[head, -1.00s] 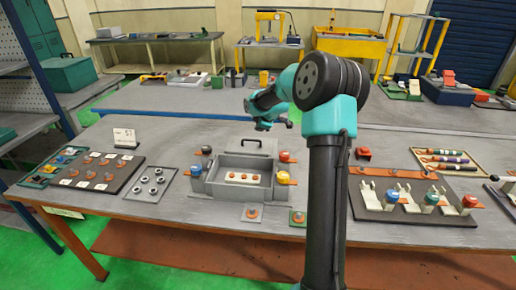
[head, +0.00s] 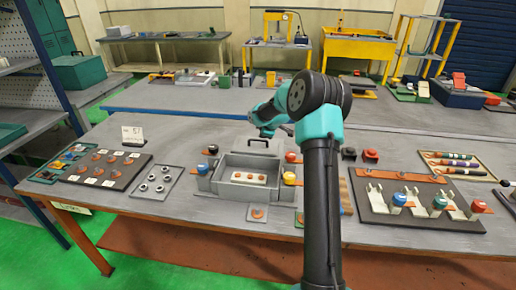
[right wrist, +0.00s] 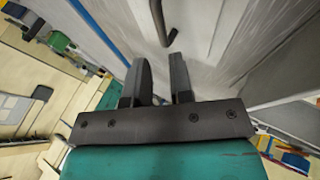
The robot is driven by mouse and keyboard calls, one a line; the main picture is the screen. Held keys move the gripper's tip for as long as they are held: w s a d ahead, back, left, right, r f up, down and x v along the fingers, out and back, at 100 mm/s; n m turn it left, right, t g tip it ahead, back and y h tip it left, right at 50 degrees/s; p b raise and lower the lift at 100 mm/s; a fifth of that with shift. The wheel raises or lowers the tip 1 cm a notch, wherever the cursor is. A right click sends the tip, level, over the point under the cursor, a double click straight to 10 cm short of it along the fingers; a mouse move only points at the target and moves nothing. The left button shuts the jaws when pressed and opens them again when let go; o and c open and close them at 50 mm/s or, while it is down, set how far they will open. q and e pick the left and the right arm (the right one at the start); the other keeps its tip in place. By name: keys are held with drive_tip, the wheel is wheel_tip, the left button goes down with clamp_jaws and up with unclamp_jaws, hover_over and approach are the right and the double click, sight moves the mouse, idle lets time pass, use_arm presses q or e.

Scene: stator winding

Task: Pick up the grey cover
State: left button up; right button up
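The grey cover (head: 258,150) stands behind the open grey box (head: 240,190) in the head view, with a dark handle on its top edge. In the right wrist view the dark bent handle (right wrist: 162,22) shows beyond the fingertips, against a pale grey surface. My right gripper (head: 268,130) is just above and behind the cover in the head view. In the right wrist view my right gripper (right wrist: 160,68) has its two fingers apart with nothing between them. The handle looks apart from the fingers. My left gripper is not in view.
The box holds a light strip with orange parts and has coloured knobs (head: 290,178) at its corners. A tray of discs (head: 105,168) and a plate of rings (head: 158,182) lie left. A dark fixture board (head: 410,212) lies right. My right arm hides part of the table.

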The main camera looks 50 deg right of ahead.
sight(258, 140)
drive_tip(key=shift+x, duration=2.05)
drive_tip(key=shift+x, duration=2.6)
drive_tip(key=shift+s, duration=0.1)
drive_tip(key=shift+a, duration=0.1)
clamp_jaws()
